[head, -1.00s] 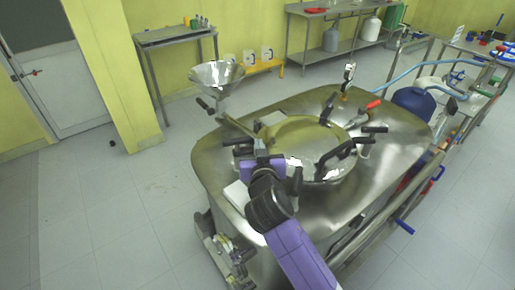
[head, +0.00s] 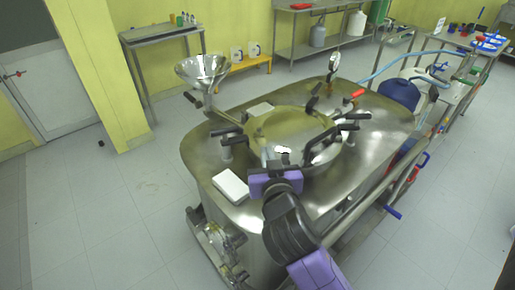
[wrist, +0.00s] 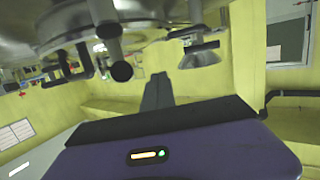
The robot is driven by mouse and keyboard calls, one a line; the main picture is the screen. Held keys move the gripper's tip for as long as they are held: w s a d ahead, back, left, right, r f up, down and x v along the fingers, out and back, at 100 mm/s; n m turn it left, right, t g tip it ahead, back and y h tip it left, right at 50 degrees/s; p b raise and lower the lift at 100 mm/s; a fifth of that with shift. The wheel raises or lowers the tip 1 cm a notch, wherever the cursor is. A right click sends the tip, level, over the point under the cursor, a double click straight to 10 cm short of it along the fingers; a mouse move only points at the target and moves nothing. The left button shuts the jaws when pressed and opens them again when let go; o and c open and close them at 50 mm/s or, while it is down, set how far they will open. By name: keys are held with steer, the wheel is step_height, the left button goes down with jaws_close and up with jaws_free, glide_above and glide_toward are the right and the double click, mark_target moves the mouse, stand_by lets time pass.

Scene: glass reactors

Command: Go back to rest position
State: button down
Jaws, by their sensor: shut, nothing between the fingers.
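My purple-and-black arm reaches up from the bottom of the head view to the near edge of the steel reactor (head: 370,150). Its purple wrist end (head: 275,183) is in front of the round lid (head: 290,128) with its black clamp handles. In the wrist view my gripper (wrist: 157,88) shows as dark fingers closed together with nothing between them. In the head view the fingers are hard to make out against the lid.
A white box (head: 231,186) lies on the reactor top, left of my wrist. A steel funnel (head: 203,70) stands at the reactor's left corner. Valves and a gauge (head: 334,62) rise at the back. Open grey floor (head: 100,220) lies to the left.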

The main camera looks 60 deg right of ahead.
steer(key=shift+s+a, duration=0.1)
steer(key=shift+s, duration=0.1)
steer(key=w+a+r+n+t+y, duration=0.2)
steer(key=w+a+r+n+t, duration=0.1)
steer(key=a+n+t, duration=0.1)
steer(key=s+a+f+n+t+y, duration=0.25)
steer(key=s+a+n+y, duration=0.2)
steer(key=a, duration=0.55)
steer(key=s+a+f+g+y, duration=0.1)
steer(key=s+a+f+y, duration=0.1)
steer(key=s, duration=0.8)
steer(key=s+a+f+n+g+y, duration=0.1)
steer(key=s+a+f+y, duration=0.2)
steer(key=s+a, duration=0.3)
steer(key=s+f, duration=0.1)
steer(key=s, duration=0.3)
steer(key=shift+s+a+f, duration=0.25)
steer(key=shift+s+a, duration=0.05)
steer(key=shift+s, duration=0.1)
